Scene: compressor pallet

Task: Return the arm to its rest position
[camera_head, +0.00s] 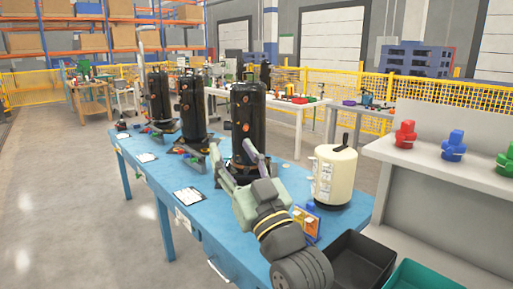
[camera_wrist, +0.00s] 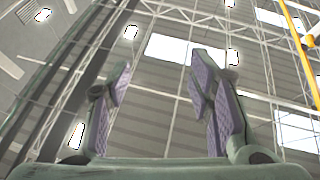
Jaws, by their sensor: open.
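My gripper (camera_head: 231,150) is raised over the blue table (camera_head: 150,165), in front of the nearest black compressor (camera_head: 246,112) in the head view. Its two fingers are spread apart with nothing between them. In the wrist view my gripper (camera_wrist: 160,78) shows purple pads wide apart against the ceiling, so it points upward. My forearm comes in from the bottom of the head view and hides part of the table. Whether the fingers touch the compressor I cannot tell.
Two more black compressors (camera_head: 193,106) (camera_head: 159,98) stand along the table. A cream tank (camera_head: 334,177) stands right of my arm, with a small blue and orange item (camera_head: 306,222) beside it. Black (camera_head: 358,262) and green (camera_head: 424,277) bins lie front right. A grey shelf (camera_head: 425,157) holds coloured parts.

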